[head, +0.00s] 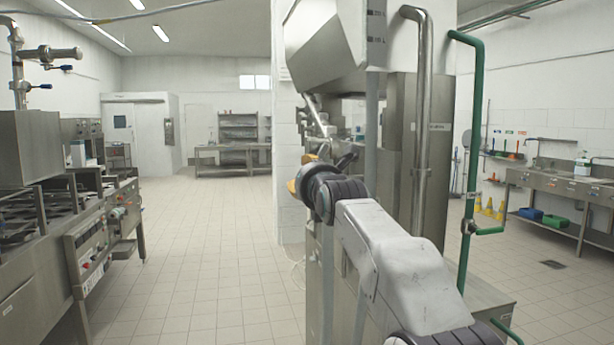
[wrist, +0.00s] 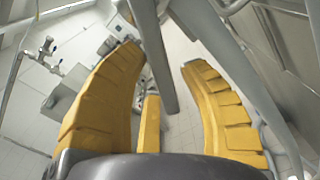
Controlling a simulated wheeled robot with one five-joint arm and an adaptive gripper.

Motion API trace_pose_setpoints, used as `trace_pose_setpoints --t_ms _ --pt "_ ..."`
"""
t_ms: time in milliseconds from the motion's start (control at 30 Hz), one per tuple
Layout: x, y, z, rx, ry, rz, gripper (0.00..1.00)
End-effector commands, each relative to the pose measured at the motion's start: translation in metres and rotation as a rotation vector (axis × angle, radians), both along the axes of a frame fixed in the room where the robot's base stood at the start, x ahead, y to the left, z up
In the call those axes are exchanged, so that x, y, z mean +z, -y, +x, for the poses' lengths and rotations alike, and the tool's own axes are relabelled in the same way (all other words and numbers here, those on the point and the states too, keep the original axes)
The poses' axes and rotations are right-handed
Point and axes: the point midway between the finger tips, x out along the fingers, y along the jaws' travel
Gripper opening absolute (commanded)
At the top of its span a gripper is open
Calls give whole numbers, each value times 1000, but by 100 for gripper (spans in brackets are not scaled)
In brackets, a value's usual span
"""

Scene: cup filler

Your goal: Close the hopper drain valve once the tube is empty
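The steel hopper (head: 325,45) is at the upper middle of the head view, above my arm. A grey upright strip (head: 373,110) with dark marks near its top runs down beside it; I cannot tell if it is the tube or whether it holds anything. A dark handle-like part (head: 348,158) shows just behind my wrist; I cannot tell if it is the drain valve. My gripper (head: 297,186) is mostly hidden behind my wrist in the head view. In the wrist view my gripper (wrist: 163,58) has its yellow fingers apart, with a grey bar (wrist: 152,50) showing between and beyond the tips.
A green pipe (head: 473,130) with a green-handled valve (head: 470,228) stands right of my arm, beside a thick steel pipe (head: 421,130). A cooking range (head: 80,235) lines the left, a sink counter (head: 560,185) the right. The tiled floor (head: 205,250) left of centre is clear.

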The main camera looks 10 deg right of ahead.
Motion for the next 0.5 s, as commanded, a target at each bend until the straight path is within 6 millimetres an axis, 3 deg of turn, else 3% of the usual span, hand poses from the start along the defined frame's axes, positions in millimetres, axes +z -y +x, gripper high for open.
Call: trace_pose_setpoints --t_ms 100,500 --pt "2 0 0 -1 3 1 49" --pt "4 0 -6 -1 8 1 49"
